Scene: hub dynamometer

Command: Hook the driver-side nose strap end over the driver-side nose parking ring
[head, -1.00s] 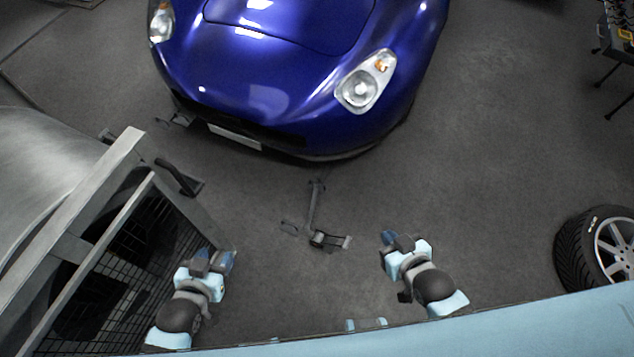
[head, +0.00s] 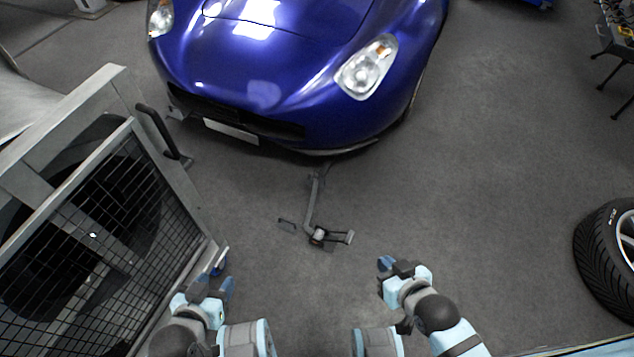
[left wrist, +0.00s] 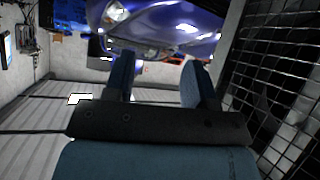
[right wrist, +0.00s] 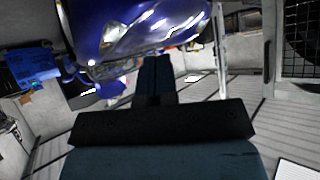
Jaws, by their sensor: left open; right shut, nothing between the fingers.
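A dark grey strap (head: 314,190) lies on the floor, running from under the car's nose toward me. At its near end is a small dark piece of hardware with a frame (head: 341,237), which looks like the strap end. A small dark flat piece (head: 287,223) lies just left of it; I cannot tell whether it is the parking ring. My left gripper (head: 222,276) is open and empty beside the mesh guard; its spread fingers show in the left wrist view (left wrist: 160,70). My right gripper (head: 386,264) is shut and empty, right of the strap hardware; its closed fingers show in the right wrist view (right wrist: 155,70).
The blue car (head: 290,85) stands ahead with its nose above the strap. A framed mesh guard (head: 185,195) with a black handle stands close on the left. A loose wheel (head: 596,250) is at the right. Floor between the grippers is clear.

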